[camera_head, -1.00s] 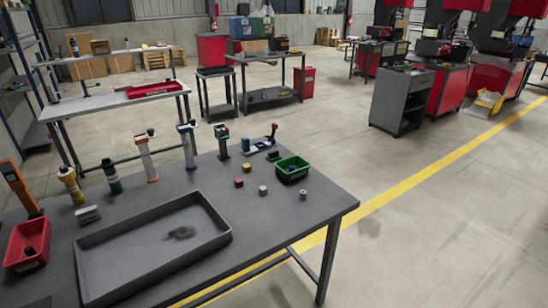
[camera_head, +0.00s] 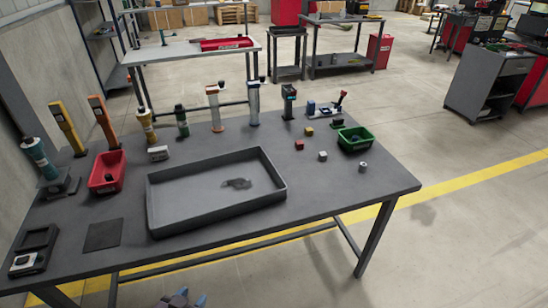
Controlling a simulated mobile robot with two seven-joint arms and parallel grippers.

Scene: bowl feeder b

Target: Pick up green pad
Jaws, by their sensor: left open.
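No thing in view is clearly a green pad. A small dark piece with a greenish look (camera_head: 337,124) lies just behind the green bin (camera_head: 356,145) at the right of the table; it is too small to identify. A flat dark square pad (camera_head: 103,235) lies at the left front and looks dark grey. My left gripper (camera_head: 183,298) shows only in part at the bottom edge, in front of the table and apart from everything on it. It is open, and I see nothing in it. My right gripper is not in view.
A grey tray (camera_head: 168,221) with a dark patch inside takes up the table's middle. A red bin (camera_head: 107,182) stands left of it. Several upright tools line the back. Small red and grey cubes lie near the green bin. The front right tabletop is clear.

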